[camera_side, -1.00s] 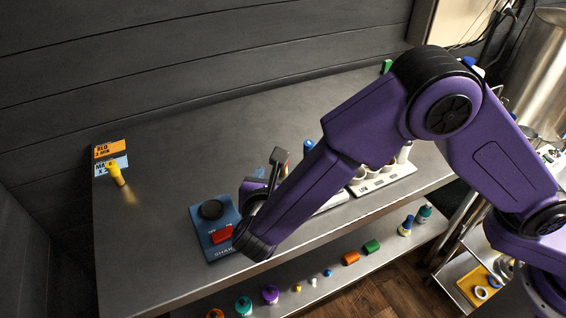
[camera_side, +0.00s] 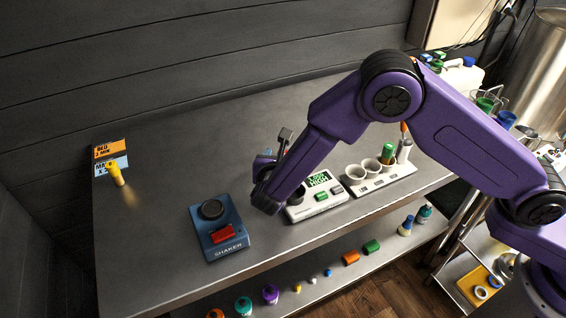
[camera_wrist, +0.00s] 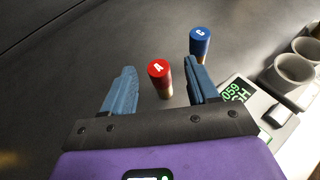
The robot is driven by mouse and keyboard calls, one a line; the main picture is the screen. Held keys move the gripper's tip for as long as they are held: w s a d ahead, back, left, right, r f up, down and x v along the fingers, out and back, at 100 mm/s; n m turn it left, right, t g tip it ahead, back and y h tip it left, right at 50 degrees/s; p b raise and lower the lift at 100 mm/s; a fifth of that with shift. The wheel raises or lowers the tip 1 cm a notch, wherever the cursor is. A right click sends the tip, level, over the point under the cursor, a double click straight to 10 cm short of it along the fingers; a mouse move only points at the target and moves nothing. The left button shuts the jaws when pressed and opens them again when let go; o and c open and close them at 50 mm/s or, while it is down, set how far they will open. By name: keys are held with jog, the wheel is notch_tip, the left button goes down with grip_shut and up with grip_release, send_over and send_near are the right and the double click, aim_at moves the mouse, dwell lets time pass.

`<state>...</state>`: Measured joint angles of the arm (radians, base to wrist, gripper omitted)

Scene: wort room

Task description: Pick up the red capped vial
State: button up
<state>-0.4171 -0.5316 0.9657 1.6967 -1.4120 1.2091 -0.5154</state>
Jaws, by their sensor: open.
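The red capped vial (camera_wrist: 159,72), marked A on its cap, stands upright on the bench in the wrist view. My gripper (camera_wrist: 160,80) is open, with one blue finger on each side of the vial in the picture. I see a gap on both sides of the cap; the right finger is the nearer one. I cannot tell how far down the fingers reach beside it. A blue capped vial (camera_wrist: 200,38) stands just beyond the right finger. In the side view my arm hides the red vial.
A white device with a green display (camera_side: 318,183) is close to my gripper's right. A holder with white cups (camera_side: 385,182) and a green capped vial (camera_side: 388,152) stands further right. The blue shaker (camera_side: 222,240) is at the front left. The bench's left half is mostly clear.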

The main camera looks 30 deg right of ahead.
jog(key=x, duration=0.5)
jog(key=shift+w, duration=0.1)
jog(key=c, duration=1)
jog(key=shift+c, duration=0.2)
